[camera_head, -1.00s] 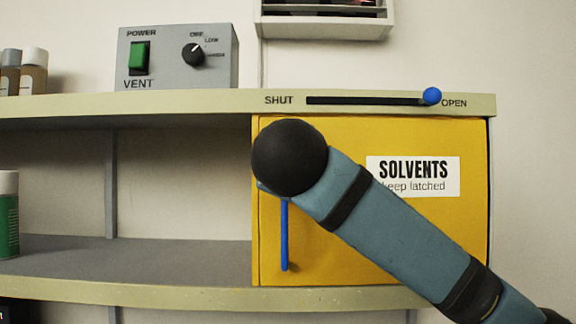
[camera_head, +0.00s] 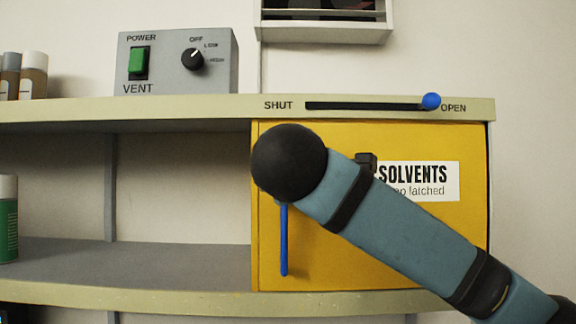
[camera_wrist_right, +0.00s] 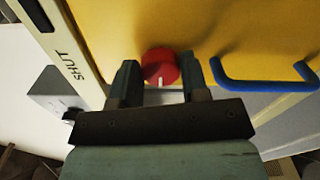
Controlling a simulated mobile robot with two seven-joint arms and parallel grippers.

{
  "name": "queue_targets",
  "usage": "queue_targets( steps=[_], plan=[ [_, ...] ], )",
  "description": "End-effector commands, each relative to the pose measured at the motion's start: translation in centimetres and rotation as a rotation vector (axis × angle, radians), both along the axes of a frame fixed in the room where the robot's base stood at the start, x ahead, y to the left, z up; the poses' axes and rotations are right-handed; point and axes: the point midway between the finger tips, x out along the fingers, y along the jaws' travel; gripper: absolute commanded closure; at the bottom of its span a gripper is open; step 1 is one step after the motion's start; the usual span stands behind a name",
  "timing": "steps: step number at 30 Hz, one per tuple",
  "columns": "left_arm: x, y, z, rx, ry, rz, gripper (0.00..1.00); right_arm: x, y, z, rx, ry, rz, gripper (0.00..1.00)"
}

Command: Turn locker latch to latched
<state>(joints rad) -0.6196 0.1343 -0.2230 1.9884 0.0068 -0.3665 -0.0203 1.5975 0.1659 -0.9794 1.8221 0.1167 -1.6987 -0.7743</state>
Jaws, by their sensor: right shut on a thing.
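The yellow locker door (camera_head: 330,255) is closed and bears a white "SOLVENTS" label (camera_head: 425,180), partly covered by my right arm. A round red latch knob (camera_wrist_right: 160,66) with a white mark shows in the right wrist view. The mark points toward the bottom of that picture. My right gripper (camera_wrist_right: 160,84) has its two dark fingers on either side of the knob and is shut on it. In the head view my arm hides the knob and gripper. The blue door handle (camera_head: 284,240) hangs just below; it also shows in the wrist view (camera_wrist_right: 262,84). My left gripper is not in view.
Above the door, a slider with a blue ball (camera_head: 431,101) sits at the OPEN end of its slot. A grey vent box (camera_head: 215,75) stands on the shelf top (camera_head: 60,110). Bottles (camera_head: 33,76) stand at far left. The open shelf beside the locker is mostly clear.

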Motion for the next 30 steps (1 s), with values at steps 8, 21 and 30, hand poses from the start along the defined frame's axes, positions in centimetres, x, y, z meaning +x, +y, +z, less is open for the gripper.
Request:
queue_targets(
  steps=[8, 21, 30],
  plan=[
    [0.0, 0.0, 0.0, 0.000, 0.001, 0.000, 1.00, 0.0, -0.2, 0.3, -0.008, -0.005, -0.003, 0.82],
    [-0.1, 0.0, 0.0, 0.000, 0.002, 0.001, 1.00, 0.0, -0.1, 0.2, -0.008, -0.003, -0.001, 0.33],
    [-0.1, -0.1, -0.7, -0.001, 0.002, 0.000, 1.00, -1.4, 0.0, 0.0, -0.008, -0.005, 0.002, 0.33]
  ],
)
